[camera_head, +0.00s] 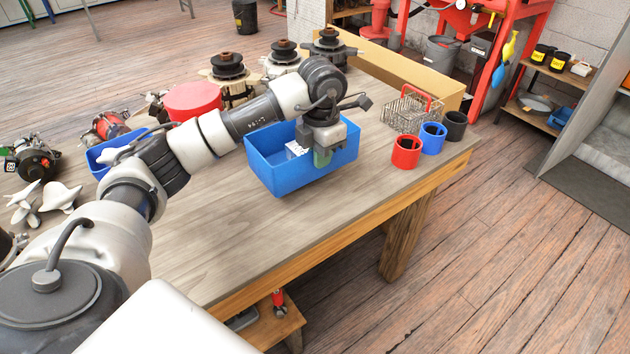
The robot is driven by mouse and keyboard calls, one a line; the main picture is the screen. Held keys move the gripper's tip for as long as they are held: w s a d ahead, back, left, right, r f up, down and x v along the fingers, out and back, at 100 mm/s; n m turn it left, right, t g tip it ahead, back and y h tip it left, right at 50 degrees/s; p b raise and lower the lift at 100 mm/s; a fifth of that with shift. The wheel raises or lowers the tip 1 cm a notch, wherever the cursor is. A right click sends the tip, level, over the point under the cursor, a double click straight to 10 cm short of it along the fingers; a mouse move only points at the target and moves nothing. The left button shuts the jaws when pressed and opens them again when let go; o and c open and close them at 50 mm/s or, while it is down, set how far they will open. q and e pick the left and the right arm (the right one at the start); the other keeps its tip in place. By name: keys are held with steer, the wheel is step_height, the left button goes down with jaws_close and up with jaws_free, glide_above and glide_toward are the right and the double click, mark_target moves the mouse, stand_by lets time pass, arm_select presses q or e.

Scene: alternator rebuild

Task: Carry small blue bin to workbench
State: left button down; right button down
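A small blue bin (268,167) is at the workbench (230,240), near the middle of its top. Small white items (296,149) show inside it. I cannot tell whether its base rests on the wood or is just above it. A second blue bin (103,160) stands farther left, partly behind my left arm. My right gripper is not in view.
Red (406,152), blue (432,138) and black (455,125) cups stand along the right edge. A wire basket (408,111) is behind them. Alternator parts (228,79) and a red round lid (192,100) stand behind my arm. The front of the top is clear.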

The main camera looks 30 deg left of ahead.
arm_select(q)
steer(key=shift+s+d+f, duration=0.1)
steer(key=shift+s+f, duration=0.3)
steer(key=shift+f, duration=0.5)
steer(key=shift+s+d+f, duration=0.1)
steer(key=shift+s+f, duration=0.3)
steer(key=shift+f, duration=0.5)
steer(key=shift+s+d+f, duration=0.1)
steer(key=shift+s+f, duration=0.3)
steer(key=shift+f, duration=0.5)
steer(key=c, duration=1.3)
jaws_free()
steer(key=shift+f, duration=0.1)
step_height(320, 180, up, 12)
steer(key=shift+r, duration=0.1)
